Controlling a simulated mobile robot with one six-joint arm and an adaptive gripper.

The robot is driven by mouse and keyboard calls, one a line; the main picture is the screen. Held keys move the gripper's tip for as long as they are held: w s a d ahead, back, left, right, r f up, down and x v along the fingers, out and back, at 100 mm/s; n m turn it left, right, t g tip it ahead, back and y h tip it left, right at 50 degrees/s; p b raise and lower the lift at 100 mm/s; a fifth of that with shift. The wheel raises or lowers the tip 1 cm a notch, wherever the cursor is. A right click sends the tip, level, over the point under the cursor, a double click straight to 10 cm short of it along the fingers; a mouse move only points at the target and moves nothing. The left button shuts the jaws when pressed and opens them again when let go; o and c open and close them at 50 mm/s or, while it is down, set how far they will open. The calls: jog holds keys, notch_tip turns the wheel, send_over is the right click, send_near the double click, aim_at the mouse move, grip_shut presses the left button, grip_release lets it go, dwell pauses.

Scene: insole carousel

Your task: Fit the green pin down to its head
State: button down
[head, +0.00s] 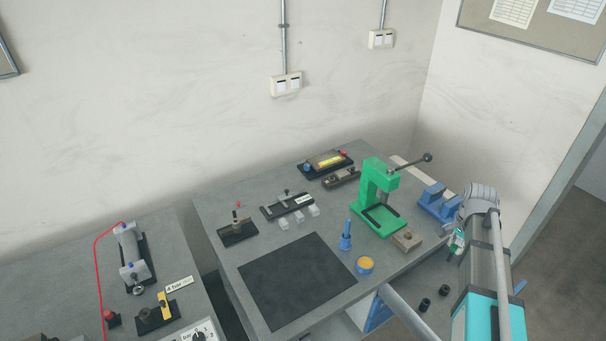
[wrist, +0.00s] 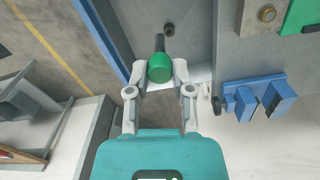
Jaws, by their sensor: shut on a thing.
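The green pin shows in the wrist view, with its round green head (wrist: 160,68) between the fingertips and its dark shank (wrist: 160,43) pointing away from the wrist. My gripper (wrist: 161,74) is shut on the head from both sides. In the head view my gripper (head: 459,238) is at the right edge of the table, with a bit of green at its tip; the shank is hard to make out there. A brown block (head: 406,240) with a round feature on top sits in front of the green press (head: 375,180); the block also shows in the wrist view (wrist: 250,22), apart from the pin.
A blue stand (head: 438,205) is close to my gripper, right of the press. A blue bottle-shaped thing (head: 346,238) and an orange-topped blue cup (head: 365,265) stand left of the block. The dark mat (head: 295,280) is clear.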

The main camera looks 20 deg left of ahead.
jog(key=shift+r+p, duration=0.9)
jog(key=shift+r, duration=0.45)
jog(key=shift+s, duration=0.15)
